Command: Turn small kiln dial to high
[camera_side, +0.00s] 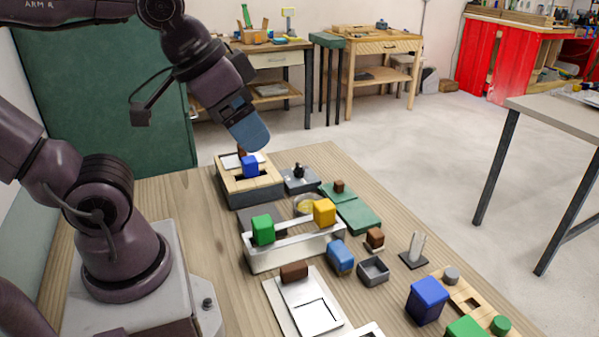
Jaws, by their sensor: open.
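A dark grey block with a small black knob (298,171) on top stands on the table behind the long white tray. It looks like the kiln dial, but its markings and setting are too small to read. My gripper (252,139) hangs above and to the left of the knob, over a wooden box (252,188) with a blue cube (250,166) in it. It is open and apart from the knob. Its blue finger hides part of the far side of the box.
A white tray (292,257) holds a green cube (263,229) and a yellow cube (324,212). A rod holder (414,259) with upright pale rods stands further right. Bare table lies left of the tray.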

